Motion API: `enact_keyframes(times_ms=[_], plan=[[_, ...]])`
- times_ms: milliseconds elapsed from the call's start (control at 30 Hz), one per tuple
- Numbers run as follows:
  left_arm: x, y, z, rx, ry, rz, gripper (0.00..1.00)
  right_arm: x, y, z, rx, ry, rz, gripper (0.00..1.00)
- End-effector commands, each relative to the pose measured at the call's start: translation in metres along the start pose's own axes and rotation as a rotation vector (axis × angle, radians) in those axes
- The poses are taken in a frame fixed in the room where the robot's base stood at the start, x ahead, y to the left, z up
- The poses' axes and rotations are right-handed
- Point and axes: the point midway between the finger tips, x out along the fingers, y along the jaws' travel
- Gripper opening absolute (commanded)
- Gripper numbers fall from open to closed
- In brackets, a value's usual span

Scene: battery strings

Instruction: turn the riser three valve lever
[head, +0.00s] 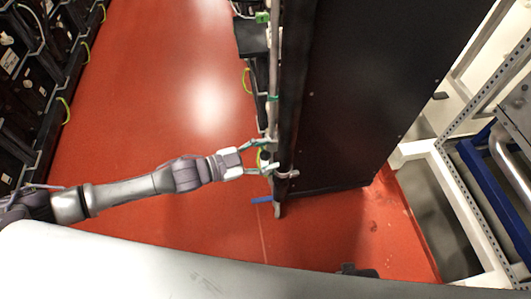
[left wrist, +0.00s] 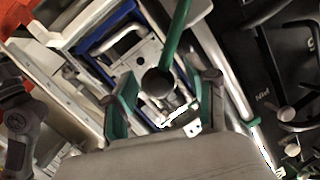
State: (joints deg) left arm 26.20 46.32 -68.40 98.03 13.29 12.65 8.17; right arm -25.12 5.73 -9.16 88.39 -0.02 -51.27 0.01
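My left gripper (head: 264,157) reaches from the left to the end of the dark rack, at the pipe riser (head: 273,75). In the left wrist view the fingers of the left gripper (left wrist: 163,100) stand apart, with green inner pads. A green bar, seemingly a valve lever (left wrist: 178,35), comes down from the top edge, and its dark round end (left wrist: 158,82) lies between the fingers. I cannot tell whether either finger touches it. A blue lever (head: 262,200) sticks out low on the riser, below the gripper. No riser number is readable.
The tall dark rack (head: 365,85) stands right of the riser. Battery shelves (head: 30,85) line the left side. The red floor aisle (head: 165,90) between them is clear. A white frame (head: 455,195) and a blue-railed unit (head: 490,185) stand at the right.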

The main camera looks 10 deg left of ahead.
Motion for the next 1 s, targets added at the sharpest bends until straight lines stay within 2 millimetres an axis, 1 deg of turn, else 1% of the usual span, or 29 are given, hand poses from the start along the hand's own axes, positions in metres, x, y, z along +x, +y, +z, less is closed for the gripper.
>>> enact_keyframes(times_ms=[200,267,333,467,700,800,900,1000], plan=[[-0.001,0.001,0.0,-0.001,0.0,0.001,0.57,-0.001,-0.001,-0.001,0.0,0.001,-0.001,0.4],[-0.003,0.001,0.001,-0.001,-0.001,0.001,0.57,-0.001,-0.001,0.0,0.0,0.001,-0.002,0.4],[-0.01,0.001,0.001,-0.001,-0.002,0.001,0.57,-0.001,-0.001,0.0,0.0,0.0,-0.002,0.4],[-0.033,0.001,0.002,0.0,-0.005,0.001,0.57,-0.001,-0.001,0.0,0.0,0.0,-0.001,0.4],[-0.084,0.001,0.002,-0.001,-0.005,0.001,0.57,0.0,-0.001,0.0,0.0,0.0,-0.001,0.4],[-0.101,0.001,0.002,-0.002,-0.004,0.001,0.57,0.0,0.0,0.0,0.0,0.0,-0.001,0.4],[-0.112,0.001,0.001,-0.002,-0.003,0.001,0.57,0.0,0.0,0.0,0.0,0.0,-0.001,0.4],[-0.118,0.001,0.0,-0.001,0.0,0.001,0.57,0.0,0.0,0.0,0.0,0.0,-0.001,0.4]])
